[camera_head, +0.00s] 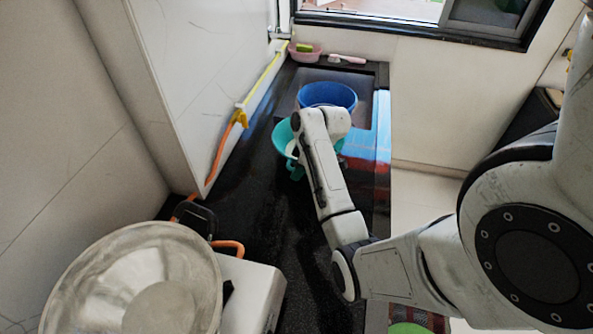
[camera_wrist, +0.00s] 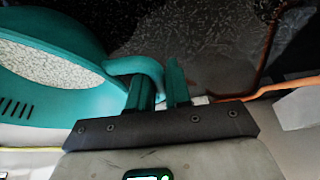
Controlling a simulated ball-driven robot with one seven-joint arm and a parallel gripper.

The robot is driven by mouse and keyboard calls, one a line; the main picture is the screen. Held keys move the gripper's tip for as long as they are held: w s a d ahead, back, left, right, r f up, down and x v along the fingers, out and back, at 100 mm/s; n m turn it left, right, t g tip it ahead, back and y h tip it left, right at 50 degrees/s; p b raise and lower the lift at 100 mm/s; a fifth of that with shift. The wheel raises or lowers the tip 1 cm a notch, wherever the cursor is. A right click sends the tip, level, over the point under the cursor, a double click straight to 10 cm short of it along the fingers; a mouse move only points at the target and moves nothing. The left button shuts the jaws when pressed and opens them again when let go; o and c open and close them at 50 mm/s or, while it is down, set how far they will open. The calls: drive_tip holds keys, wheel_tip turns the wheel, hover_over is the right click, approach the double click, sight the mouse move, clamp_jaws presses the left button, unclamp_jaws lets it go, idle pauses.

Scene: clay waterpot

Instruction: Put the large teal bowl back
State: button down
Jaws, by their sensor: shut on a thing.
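The large teal bowl (camera_head: 282,138) is in the middle of the head view, over the dark counter just in front of a blue bowl, partly hidden behind my arm. In the wrist view the teal bowl (camera_wrist: 75,48) fills the upper left, with a curved handle-like part reaching to my fingers. My gripper (camera_wrist: 160,84) is shut on this part of the teal bowl at its edge. The fingertips are hidden behind my arm in the head view. I cannot tell whether the bowl touches the counter.
The blue bowl (camera_head: 338,93) stands at the sink area behind. A pink dish (camera_head: 304,56) is farther back by the window. A large metal pan (camera_head: 150,285) sits at the front left, beside an orange hose (camera_head: 228,245). The dark counter (camera_head: 255,215) between is mostly clear; a wall bounds it left.

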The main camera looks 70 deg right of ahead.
drive_tip(key=shift+f, duration=0.15)
drive_tip(key=c, duration=1.1)
unclamp_jaws()
drive_tip(key=shift+d+f, duration=0.15)
drive_tip(key=shift+f, duration=0.05)
drive_tip(key=shift+o, duration=0.2)
drive_tip(key=shift+r, duration=0.55)
drive_tip(key=p+v, duration=0.3)
drive_tip(key=v, duration=0.9)
drive_tip(key=shift+f, duration=0.15)
